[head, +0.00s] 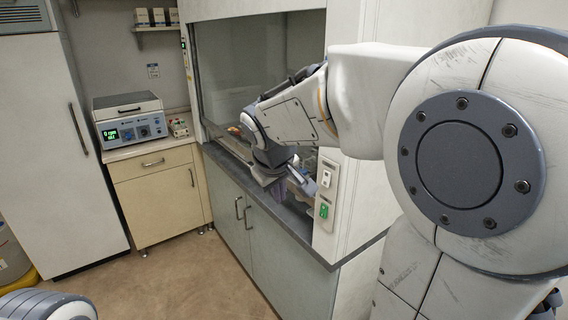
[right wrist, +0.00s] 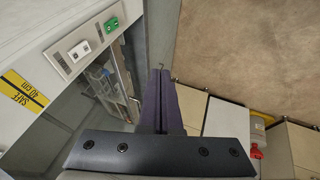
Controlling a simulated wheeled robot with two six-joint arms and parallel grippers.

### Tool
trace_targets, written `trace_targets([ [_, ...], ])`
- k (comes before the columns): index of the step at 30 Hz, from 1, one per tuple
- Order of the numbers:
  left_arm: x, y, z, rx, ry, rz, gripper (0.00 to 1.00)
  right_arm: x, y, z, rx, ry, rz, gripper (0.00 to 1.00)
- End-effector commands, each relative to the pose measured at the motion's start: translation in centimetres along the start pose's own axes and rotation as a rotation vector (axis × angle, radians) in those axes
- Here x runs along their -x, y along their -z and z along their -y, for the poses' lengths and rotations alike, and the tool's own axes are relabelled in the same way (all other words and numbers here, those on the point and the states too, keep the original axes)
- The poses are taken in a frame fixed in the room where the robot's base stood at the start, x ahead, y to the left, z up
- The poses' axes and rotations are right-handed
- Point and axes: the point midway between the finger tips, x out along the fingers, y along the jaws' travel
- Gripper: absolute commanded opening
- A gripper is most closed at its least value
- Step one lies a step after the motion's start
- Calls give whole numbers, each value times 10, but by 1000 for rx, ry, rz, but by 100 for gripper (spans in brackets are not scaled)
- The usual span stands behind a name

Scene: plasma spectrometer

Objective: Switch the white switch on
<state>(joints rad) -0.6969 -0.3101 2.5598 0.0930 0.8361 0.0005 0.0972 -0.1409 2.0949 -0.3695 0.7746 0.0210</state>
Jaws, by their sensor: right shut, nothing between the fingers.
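The white switch (head: 326,178) sits on the upper plate of the fume hood's front post, above a green switch (head: 324,210). In the right wrist view, the white switch (right wrist: 80,50) lies left of the fingers and the green switch (right wrist: 111,24) is beyond it. My right gripper (head: 276,199) is shut and empty, left of the post and apart from both switches. Its dark purple fingers (right wrist: 160,74) are together in the right wrist view. My left gripper is out of view. Whether the white switch is on is too small to tell.
The fume hood has a dark ledge (head: 262,203) above grey cabinet doors (head: 262,247). A centrifuge-like instrument (head: 130,118) stands on a beige cabinet (head: 157,190) at the left. The floor (head: 175,275) in front is clear. A yellow-black label (right wrist: 23,88) is near the switches.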

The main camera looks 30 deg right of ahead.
Motion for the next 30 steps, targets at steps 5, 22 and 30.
trace_targets([
  [5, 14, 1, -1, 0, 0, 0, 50, 12, 10, -74, -79, -119, -6, 0],
  [22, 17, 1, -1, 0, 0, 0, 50, 0, 10, -86, -87, -136, -3, 0],
  [30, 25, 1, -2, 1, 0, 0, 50, -54, 10, -92, -87, -134, 0, 0],
])
